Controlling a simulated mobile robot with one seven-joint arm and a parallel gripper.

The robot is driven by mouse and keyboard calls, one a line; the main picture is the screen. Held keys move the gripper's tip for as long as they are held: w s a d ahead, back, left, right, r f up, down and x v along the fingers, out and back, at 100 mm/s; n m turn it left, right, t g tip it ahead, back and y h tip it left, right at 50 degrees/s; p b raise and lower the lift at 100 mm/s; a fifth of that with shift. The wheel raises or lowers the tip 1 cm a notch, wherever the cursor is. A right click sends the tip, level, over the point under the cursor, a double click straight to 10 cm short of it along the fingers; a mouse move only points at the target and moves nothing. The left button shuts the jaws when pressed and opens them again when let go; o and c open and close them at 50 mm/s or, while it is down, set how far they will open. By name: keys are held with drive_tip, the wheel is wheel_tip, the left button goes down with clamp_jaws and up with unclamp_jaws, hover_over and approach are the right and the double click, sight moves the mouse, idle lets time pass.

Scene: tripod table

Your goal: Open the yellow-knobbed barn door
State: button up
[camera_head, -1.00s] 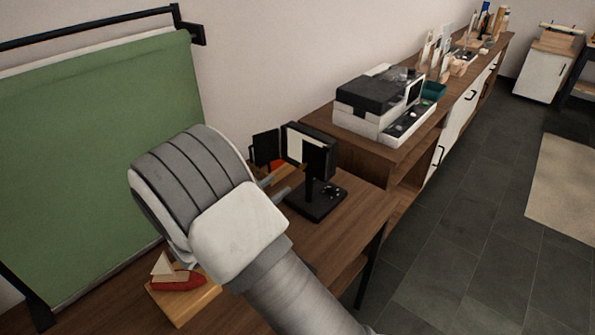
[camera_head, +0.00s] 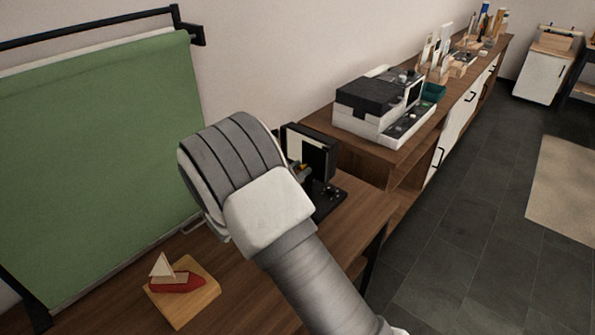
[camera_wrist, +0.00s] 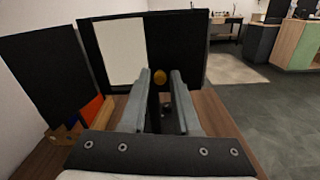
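In the wrist view a black light has a pale panel (camera_wrist: 126,50). A black barn door (camera_wrist: 182,42) covers the panel's right part. Its round yellow knob (camera_wrist: 159,76) shows between and just beyond my fingertips. Another black flap (camera_wrist: 45,75), with no knob visible, stands out to the left. My gripper (camera_wrist: 161,73) is open, one finger on each side of the knob in the picture; I cannot tell whether either touches it. In the head view the black door (camera_head: 321,158) shows beyond my wrist, which hides my fingers and part of the light.
Orange and blue pieces (camera_wrist: 88,110) lie left of the light. A toy sailboat (camera_head: 177,281) sits on a wooden block at the table's front left. A black-and-white machine (camera_head: 385,105) stands on the cabinet behind. A green backdrop (camera_head: 95,165) hangs at left.

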clamp_jaws()
idle(1.1)
